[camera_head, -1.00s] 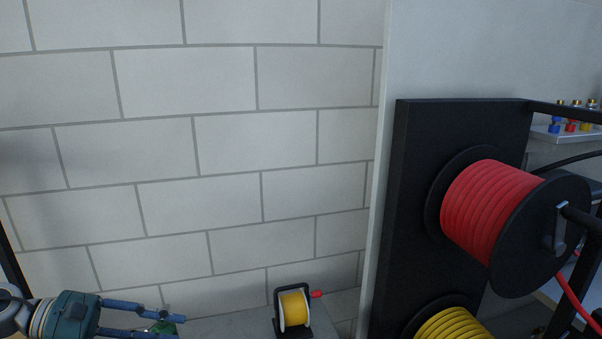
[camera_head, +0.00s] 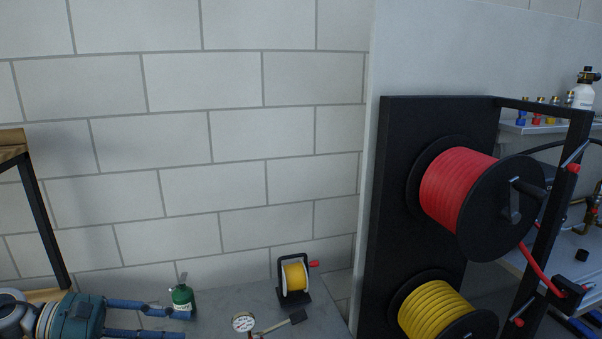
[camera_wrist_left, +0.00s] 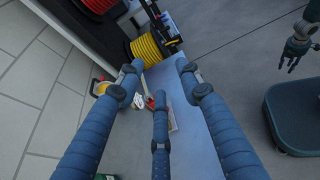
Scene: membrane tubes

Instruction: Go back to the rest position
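My left gripper (camera_head: 187,323) comes in at the lower left of the head view, its blue fingers pointing right. In the left wrist view its three fingers (camera_wrist_left: 160,78) are spread, with nothing between them. It is open and empty. A smaller gripper at the upper right of the left wrist view, which looks like my right gripper (camera_wrist_left: 297,52), has its fingers apart and appears empty. It is not in the head view.
A green bottle (camera_head: 182,298) stands close to the left fingers in the head view. A gauge (camera_head: 243,322) and a small yellow reel (camera_head: 294,278) sit on the grey bench (camera_head: 225,302). A black rack (camera_head: 402,150) holds red (camera_head: 455,190) and yellow (camera_head: 433,310) hose reels.

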